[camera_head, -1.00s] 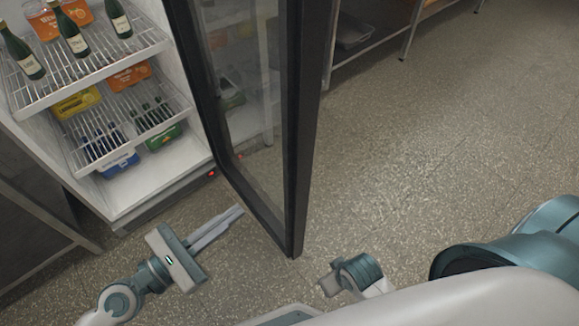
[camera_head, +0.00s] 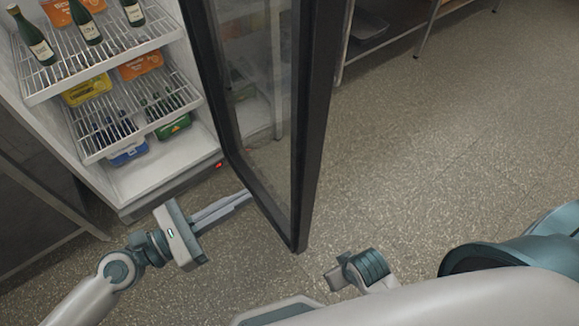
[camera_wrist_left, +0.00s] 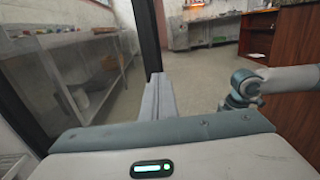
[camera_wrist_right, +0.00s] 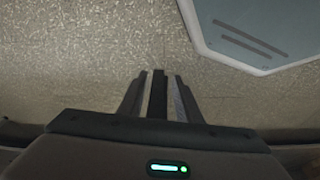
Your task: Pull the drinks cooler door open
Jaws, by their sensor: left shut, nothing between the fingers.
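The drinks cooler (camera_head: 163,172) stands at the left with its shelves exposed. Its glass door (camera_head: 262,110) is swung wide out toward me, its dark free edge (camera_head: 316,120) upright in mid-view. My left gripper (camera_head: 243,197) is shut and empty, on the door's inner side. Its fingertips are close to the door's lower frame; I cannot tell whether they touch. In the left wrist view the fingers (camera_wrist_left: 158,90) lie together, with the door's dark frame (camera_wrist_left: 148,35) just beyond. My right gripper (camera_wrist_right: 158,85) hangs over the floor away from the door; its finger gap is unclear.
Green bottles (camera_head: 84,22) stand on the upper cooler shelf; boxes and bottles lie lower. A metal shelf rack (camera_head: 425,40) stands behind the door. The speckled floor (camera_head: 430,150) right of the door is clear.

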